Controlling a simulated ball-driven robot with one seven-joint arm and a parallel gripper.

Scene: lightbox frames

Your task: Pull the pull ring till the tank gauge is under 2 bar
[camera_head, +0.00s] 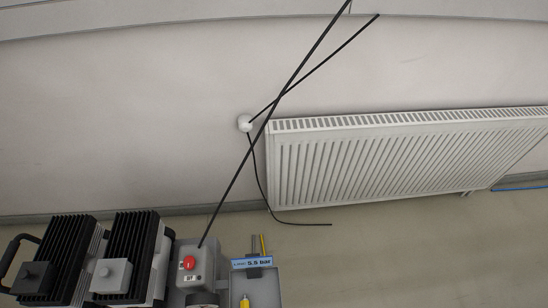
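A compressor-like machine stands at the lower left, cut off by the bottom edge. A blue-edged readout plate (252,263) on it reads "5.5 bar"; its small lettering is too small to read. A grey switch box (196,266) with a red button (189,262) is left of the plate. A dark round part at the bottom edge below the box is mostly cut off, and I cannot tell if it is a gauge. A small yellow part (245,301) shows at the bottom edge. I cannot make out the pull ring. My gripper is not in view.
Two black finned blocks (65,245) fill the machine's left side. A white radiator (400,155) hangs on the wall at right. Thin black lines cross from the switch box and a white round wall fitting (245,123) to the top. The floor (400,250) at lower right looks clear.

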